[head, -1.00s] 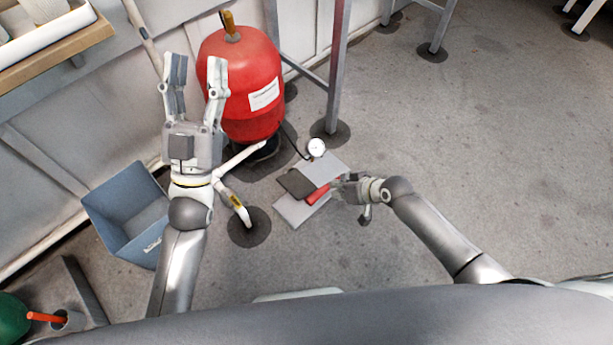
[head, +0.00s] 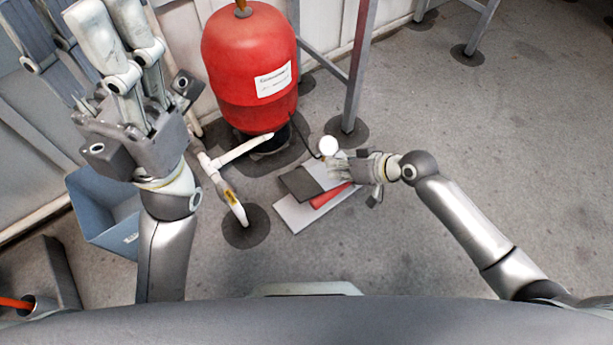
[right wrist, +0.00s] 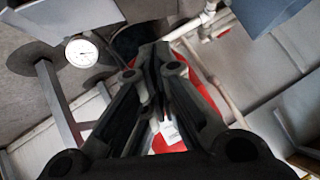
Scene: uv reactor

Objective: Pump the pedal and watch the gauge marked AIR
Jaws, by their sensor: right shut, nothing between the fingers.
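The foot pump lies on the floor, with a dark pedal pad (head: 297,184), a red bar (head: 330,196) and a grey base plate (head: 296,216). The round white gauge (head: 329,146) stands just behind it. The gauge face also shows in the right wrist view (right wrist: 81,52), but its marking and reading are too small to make out. My right gripper (head: 338,166) is shut and empty, over the far right part of the plate and just in front of the gauge. I cannot tell whether it touches the pump. My left gripper (head: 88,38) is open and raised, away from the pump.
A red tank (head: 248,75) stands behind the pump, with a white pipe (head: 245,149) beside it. A blue bin (head: 100,215) is at left. A metal stand leg (head: 358,70) rises behind the gauge. The floor to the right is clear.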

